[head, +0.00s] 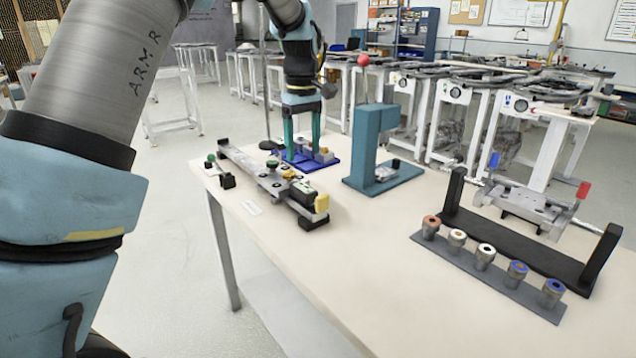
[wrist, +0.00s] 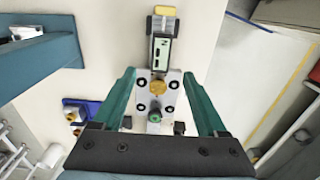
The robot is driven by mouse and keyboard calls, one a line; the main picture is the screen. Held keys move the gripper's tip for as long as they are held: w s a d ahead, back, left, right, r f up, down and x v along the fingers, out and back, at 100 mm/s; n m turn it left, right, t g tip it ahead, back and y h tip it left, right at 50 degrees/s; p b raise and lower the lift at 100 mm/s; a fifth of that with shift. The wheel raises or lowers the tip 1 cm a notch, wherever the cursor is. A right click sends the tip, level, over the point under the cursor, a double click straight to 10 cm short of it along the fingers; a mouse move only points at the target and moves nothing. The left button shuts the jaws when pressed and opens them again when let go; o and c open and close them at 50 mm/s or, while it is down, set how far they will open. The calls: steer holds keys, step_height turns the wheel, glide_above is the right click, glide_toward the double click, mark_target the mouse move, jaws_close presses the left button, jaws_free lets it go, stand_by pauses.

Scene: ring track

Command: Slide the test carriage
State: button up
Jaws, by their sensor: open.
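My gripper (head: 302,152) is open and empty, with its teal fingers pointing down near the far left of the table. A long grey slide stand (head: 262,172) lies in front of it, bearing a plate with brass knobs and a dark gauge with a yellow end (head: 321,203). In the wrist view my open gripper (wrist: 158,74) frames this stand, with its brass knob (wrist: 158,88), green knob (wrist: 154,115) and gauge (wrist: 162,50) between the fingers. The fingers appear apart from it. I take the plate-and-gauge part as the test carriage; no label confirms it.
A blue tray (head: 327,165) with small parts sits by the fingers. A teal press (head: 362,150) stands right of it. A black frame (head: 520,248) with a grey slider (head: 527,205) and a rack of several cylinders (head: 480,268) fill the right. The table's front middle is clear.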

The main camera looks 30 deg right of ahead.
mark_target(303, 187)
step_height(303, 187, down, 10)
steer(key=shift+a+f+p, duration=0.1)
steer(key=shift+f+p, duration=0.05)
steer(key=shift+p, duration=0.5)
jaws_close()
stand_by(0.3)
stand_by(0.9)
